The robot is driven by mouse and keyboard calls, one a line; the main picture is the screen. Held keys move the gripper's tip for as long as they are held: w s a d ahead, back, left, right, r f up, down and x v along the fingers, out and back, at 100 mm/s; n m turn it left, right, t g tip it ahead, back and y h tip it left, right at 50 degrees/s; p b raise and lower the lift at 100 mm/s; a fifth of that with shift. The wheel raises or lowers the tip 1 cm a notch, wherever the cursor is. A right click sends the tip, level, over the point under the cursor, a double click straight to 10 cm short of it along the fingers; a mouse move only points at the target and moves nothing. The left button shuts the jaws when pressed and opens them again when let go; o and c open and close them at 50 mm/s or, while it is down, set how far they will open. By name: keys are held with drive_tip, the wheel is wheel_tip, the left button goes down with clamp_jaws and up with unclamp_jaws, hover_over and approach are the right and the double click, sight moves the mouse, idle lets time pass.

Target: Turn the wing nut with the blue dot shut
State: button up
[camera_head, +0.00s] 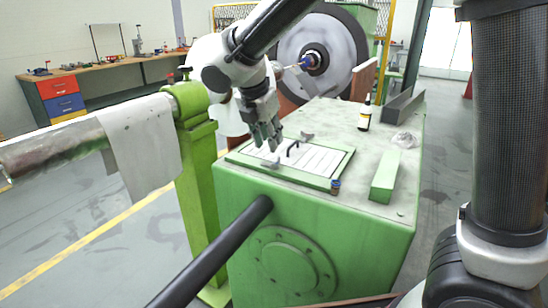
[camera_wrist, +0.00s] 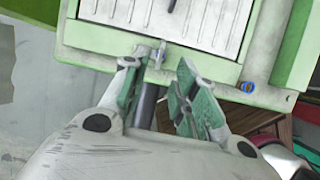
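A panel with a white slatted lid and green frame (camera_head: 318,179) lies on top of the green machine housing. A small grey wing nut (camera_head: 273,164) stands at the panel's near edge; in the wrist view it (camera_wrist: 160,52) shows just beyond and between my fingertips. I cannot make out a blue dot on it. Another small grey piece (camera_head: 307,136), perhaps a second wing nut, is at the far edge. My gripper (camera_head: 268,141) points down above the panel's near left part. In the wrist view my gripper (camera_wrist: 160,78) is open and empty, its fingers apart.
A black handle (camera_head: 292,149) rises from the lid. A small blue-topped piece (camera_head: 335,186) stands at the near right corner. A green block (camera_head: 385,176), a bottle (camera_head: 365,115) and a clear crumpled item (camera_head: 404,140) are to the right. A black bar (camera_head: 215,250) juts out in front.

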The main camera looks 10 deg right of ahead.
sight(275, 159)
drive_tip(key=x, duration=0.8)
drive_tip(key=shift+s, duration=0.1)
clamp_jaws()
